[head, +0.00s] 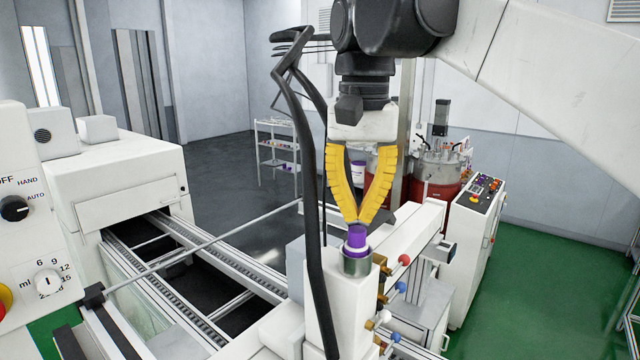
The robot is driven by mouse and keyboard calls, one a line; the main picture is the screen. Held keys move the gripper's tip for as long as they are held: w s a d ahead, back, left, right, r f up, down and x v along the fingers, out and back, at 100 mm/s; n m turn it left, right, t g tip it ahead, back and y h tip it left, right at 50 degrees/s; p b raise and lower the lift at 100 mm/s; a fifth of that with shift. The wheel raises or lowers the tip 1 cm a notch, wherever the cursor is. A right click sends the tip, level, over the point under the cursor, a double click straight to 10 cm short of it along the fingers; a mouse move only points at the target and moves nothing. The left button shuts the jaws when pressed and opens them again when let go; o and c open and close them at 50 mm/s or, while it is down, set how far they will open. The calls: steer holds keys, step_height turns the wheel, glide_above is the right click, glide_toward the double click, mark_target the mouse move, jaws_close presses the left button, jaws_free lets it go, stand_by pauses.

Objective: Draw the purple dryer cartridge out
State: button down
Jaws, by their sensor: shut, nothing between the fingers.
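The purple dryer cartridge (357,237) stands upright in a grey metal cup (356,264) on top of a white block. A white band shows around it just above the cup's rim, and its lower part is hidden inside the cup. My gripper (358,219) has yellow fingers pointing down, with the tips together directly above the cartridge's top. Nothing is between the fingers. I cannot tell whether the tips touch the cartridge top.
A black hose (309,190) runs down just left of my gripper. Several coloured knobs and brass fittings (380,262) sit right of the cup. The conveyor rails (215,252) lie to the left. A control box (478,195) stands behind to the right, with green floor beyond.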

mark_target(357, 229)
steer(key=shift+r+p, duration=1.2)
steer(key=shift+r, duration=0.3)
steer(key=c, duration=2.2)
jaws_free()
steer(key=o, duration=0.4)
steer(key=shift+o, duration=0.2)
steer(key=shift+r, duration=0.1)
